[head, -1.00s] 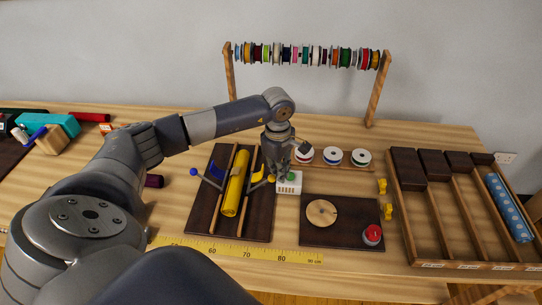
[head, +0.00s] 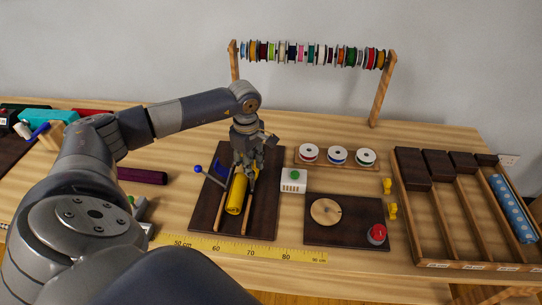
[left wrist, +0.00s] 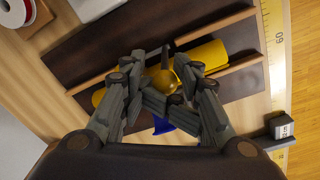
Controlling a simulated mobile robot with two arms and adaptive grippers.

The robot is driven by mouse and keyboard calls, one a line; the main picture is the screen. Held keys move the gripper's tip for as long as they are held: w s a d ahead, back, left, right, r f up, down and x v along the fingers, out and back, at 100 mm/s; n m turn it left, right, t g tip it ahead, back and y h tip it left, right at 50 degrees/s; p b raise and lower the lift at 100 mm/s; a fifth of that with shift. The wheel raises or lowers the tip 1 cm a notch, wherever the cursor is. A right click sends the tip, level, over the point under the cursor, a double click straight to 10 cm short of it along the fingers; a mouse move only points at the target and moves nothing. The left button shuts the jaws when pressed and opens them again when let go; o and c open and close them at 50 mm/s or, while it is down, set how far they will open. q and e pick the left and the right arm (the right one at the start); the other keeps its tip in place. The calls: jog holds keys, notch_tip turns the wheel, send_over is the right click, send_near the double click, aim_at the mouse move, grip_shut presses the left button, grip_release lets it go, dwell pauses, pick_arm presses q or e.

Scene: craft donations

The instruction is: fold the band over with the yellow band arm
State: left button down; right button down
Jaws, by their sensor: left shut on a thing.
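A yellow roll (head: 236,195) lies between two wooden rails on a dark board (head: 266,215). It also shows in the left wrist view (left wrist: 208,54). My left gripper (head: 247,170) is over the roll's far part. In the left wrist view its fingers are shut on the yellow band arm's round knob (left wrist: 165,80), which sits above the roll. The rest of the yellow arm is hidden by the fingers. The blue band arm (head: 208,175) stands out at the board's left side, with blue (left wrist: 163,127) showing below the fingers. I cannot make out a separate band. My right gripper is not in view.
A white box with a green button (head: 293,181) stands just right of the board. Farther right are a second dark board (head: 345,232) with a wooden disc and red button, and a compartment tray (head: 408,225). A yellow ruler (head: 215,247) runs in front.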

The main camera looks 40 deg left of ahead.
pick_arm(q)
jog(key=shift+g, duration=0.3)
jog(key=shift+s+a+f+b, duration=0.25)
jog(key=shift+s+a+f, duration=0.35)
jog(key=shift+s+a, duration=0.2)
jog(key=shift+s+a+f+b, duration=0.2)
jog(key=shift+s+a+f, duration=0.4)
jog(key=shift+s+a, duration=0.15)
jog(key=shift+d+r, duration=0.1)
jog(key=shift+d, duration=0.1)
jog(key=shift+w+r+p, duration=0.3)
jog(key=shift+r+p, duration=0.4)
jog(key=shift+r, duration=0.1)
notch_tip(320, 180, up, 8)
jog(key=p, duration=0.4)
jog(key=shift+a, duration=0.2)
jog(key=shift+w, duration=0.1)
